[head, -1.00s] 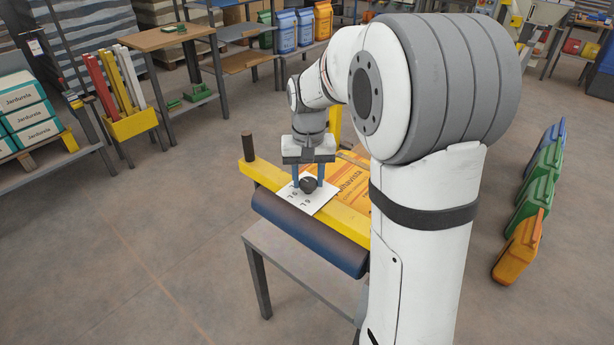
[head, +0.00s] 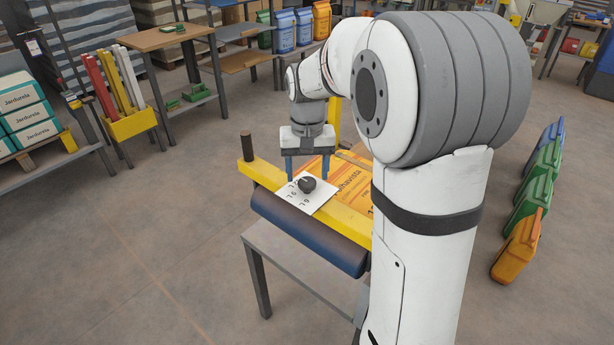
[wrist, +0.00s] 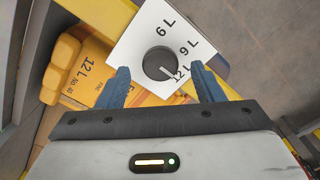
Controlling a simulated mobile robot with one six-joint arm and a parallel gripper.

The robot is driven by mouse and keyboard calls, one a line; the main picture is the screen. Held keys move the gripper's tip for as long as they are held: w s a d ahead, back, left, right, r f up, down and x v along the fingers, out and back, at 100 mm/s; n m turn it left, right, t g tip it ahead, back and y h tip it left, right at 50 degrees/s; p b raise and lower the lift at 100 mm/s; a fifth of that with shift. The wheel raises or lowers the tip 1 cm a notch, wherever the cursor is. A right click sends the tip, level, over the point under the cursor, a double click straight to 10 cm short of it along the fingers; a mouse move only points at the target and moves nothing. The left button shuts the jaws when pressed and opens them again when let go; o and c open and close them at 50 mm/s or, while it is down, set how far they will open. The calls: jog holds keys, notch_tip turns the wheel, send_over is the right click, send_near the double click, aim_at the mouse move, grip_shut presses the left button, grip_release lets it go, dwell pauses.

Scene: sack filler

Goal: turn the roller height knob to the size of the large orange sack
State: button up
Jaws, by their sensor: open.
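The dark round knob (wrist: 158,66) sits on a white dial plate (wrist: 135,45) marked 6 L, 9 L and 12 L. Its white pointer line is directed at the 12 L mark in the wrist view. In the head view the knob (head: 307,184) is on the yellow beam above the dark roller (head: 310,235). The large orange sack (wrist: 98,68) lies beside the plate and reads 12 L; it also shows in the head view (head: 345,185). My gripper (head: 307,170) is open and empty, just behind and above the knob, apart from it.
The yellow beam (head: 345,217) and roller rest over a grey table (head: 290,262). Blue, green and orange sacks (head: 520,245) stand on the floor at right. A yellow holder (head: 132,124) with coloured bars stands at left. The floor at front left is clear.

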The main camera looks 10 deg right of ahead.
aim_at(308, 183)
jog(key=shift+r, duration=2.75)
jog(key=shift+s, duration=0.1)
